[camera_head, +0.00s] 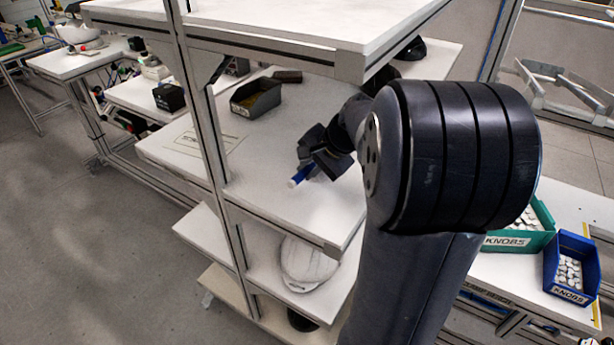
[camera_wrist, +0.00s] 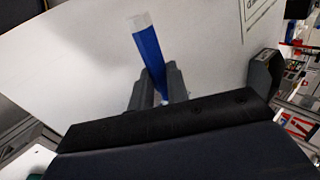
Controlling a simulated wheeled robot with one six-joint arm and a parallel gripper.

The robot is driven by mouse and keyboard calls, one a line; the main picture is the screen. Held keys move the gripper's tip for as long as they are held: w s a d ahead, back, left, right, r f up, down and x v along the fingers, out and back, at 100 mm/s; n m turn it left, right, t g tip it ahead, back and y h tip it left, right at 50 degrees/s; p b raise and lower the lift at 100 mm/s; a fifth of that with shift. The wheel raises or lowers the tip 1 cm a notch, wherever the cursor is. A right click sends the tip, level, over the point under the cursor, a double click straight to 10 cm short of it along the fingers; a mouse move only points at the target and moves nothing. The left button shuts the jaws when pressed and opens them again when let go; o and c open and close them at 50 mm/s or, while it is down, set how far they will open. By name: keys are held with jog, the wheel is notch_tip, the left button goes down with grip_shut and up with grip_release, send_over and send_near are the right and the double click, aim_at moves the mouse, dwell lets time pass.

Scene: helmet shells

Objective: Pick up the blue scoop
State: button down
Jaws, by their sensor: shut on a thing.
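The blue scoop (camera_head: 301,177) is a slim blue piece with a whitish end, seen in the head view on the middle shelf (camera_head: 262,190). It also shows in the wrist view (camera_wrist: 149,50), where its pale end points away from me. My gripper (camera_head: 323,164) is at the scoop, low over the shelf. In the wrist view my two fingers (camera_wrist: 155,88) are shut on the scoop, one on each side of it. The part of the scoop between and behind the fingers is mostly hidden. I cannot tell whether the scoop touches the shelf.
An open dark bin (camera_head: 256,98) stands at the back of the same shelf. An upper shelf (camera_head: 290,22) overhangs it, and a frame post (camera_head: 205,130) rises on the left. A white helmet shell (camera_head: 306,264) sits below. Bins marked KNOBS (camera_head: 571,268) stand at right.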

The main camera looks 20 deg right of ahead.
jog(key=s+d+b, duration=0.1)
jog(key=s+d, duration=0.3)
jog(key=s, duration=0.3)
jog(key=s+d+b, duration=0.2)
jog(key=s+d, duration=0.2)
jog(key=s, duration=0.4)
jog(key=shift+s+d+f, duration=0.15)
jog(key=shift+d, duration=0.1)
